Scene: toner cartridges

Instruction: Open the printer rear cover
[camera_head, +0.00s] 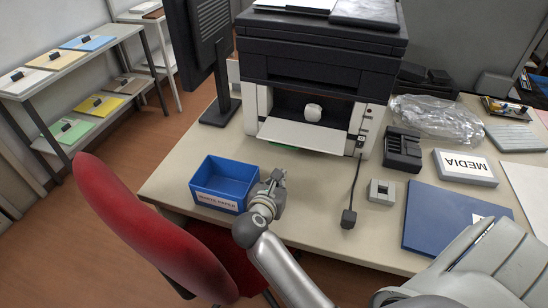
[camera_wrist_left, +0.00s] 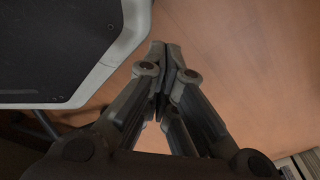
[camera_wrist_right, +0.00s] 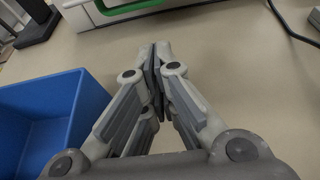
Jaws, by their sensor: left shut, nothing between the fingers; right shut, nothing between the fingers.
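The black and white printer (camera_head: 322,58) stands at the back of the desk. On its near side a white panel (camera_head: 306,135) lies folded outward below a dark opening with a small white round part (camera_head: 313,112) inside. I cannot tell for sure whether this panel is the rear cover. My right gripper (camera_head: 278,176) is shut and empty, just right of the blue bin and short of the printer, apart from it; it also shows in the right wrist view (camera_wrist_right: 158,48). My left gripper (camera_wrist_left: 166,46) is shut and empty above the wooden floor, outside the head view.
The blue bin (camera_head: 204,202) sits left of my right gripper. A monitor (camera_head: 212,60), a blue folder (camera_head: 447,222) and a MEDIA box (camera_head: 465,167) stand around. A red chair (camera_head: 140,225) is at front left.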

